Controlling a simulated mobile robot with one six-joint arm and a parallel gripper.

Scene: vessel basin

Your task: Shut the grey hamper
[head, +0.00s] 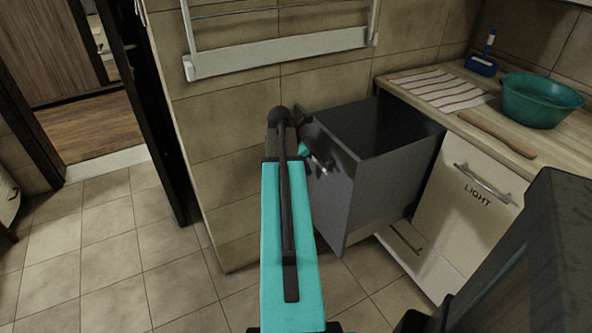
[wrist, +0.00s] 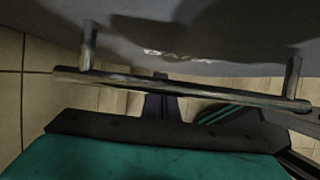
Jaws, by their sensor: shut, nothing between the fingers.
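The grey hamper (head: 375,165) is a deep box pulled out from under the worktop, open at the top, with its inside showing empty in part. Its front panel, facing left towards my arm, also fills the top of the wrist view (wrist: 200,28). A metal bar handle (wrist: 180,88) on that panel crosses the wrist view. My gripper (head: 318,162) is close to the handle at the front panel, partly hidden behind my teal arm in the head view. It is shut and holds nothing. I cannot tell whether it touches the handle.
A white cabinet door marked LIGHT (head: 468,208) stands right of the hamper. The worktop above holds a teal bowl (head: 541,101), a striped cloth (head: 440,90), a wooden board (head: 497,134) and a blue brush (head: 482,64). The tiled floor (head: 115,255) at left is clear.

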